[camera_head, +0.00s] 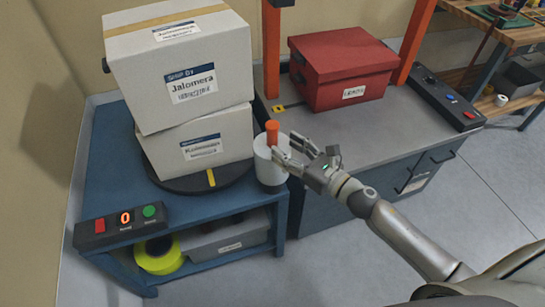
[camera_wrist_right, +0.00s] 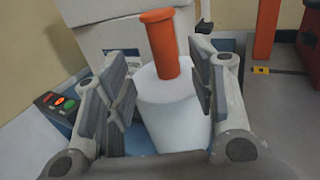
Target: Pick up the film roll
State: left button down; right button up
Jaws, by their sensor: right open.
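The film roll (camera_head: 268,166) is a white cylinder with an orange handle (camera_head: 272,133) sticking up from its top. It stands upright at the right edge of the blue table, beside the stacked boxes. In the right wrist view the film roll (camera_wrist_right: 172,112) is between the two fingers, with its orange handle tilted slightly left. My right gripper (camera_head: 300,155) is open, and its fingers reach toward the roll from the right. In the right wrist view the gripper (camera_wrist_right: 160,100) shows a finger on each side of the roll; whether they touch it is unclear. My left gripper is not in view.
Two white boxes (camera_head: 185,70) are stacked on a dark turntable (camera_head: 235,175) left of the roll. A control box (camera_head: 120,226) sits at the blue table's front left. A red box (camera_head: 342,65) stands on the grey counter (camera_head: 345,125). Yellow tape (camera_head: 158,256) lies on the lower shelf.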

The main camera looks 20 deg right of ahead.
aim_at(273, 137)
jog(key=shift+d+f+p+x, duration=0.15)
jog(key=shift+p+x, duration=0.15)
jog(key=shift+x, duration=1.3)
jog(key=shift+d+f+p+x, duration=0.1)
jog(key=shift+p+x, duration=0.2)
jog(key=shift+x, duration=1.25)
jog(key=shift+w, duration=0.1)
grip_shut()
jog(key=shift+r, duration=0.1)
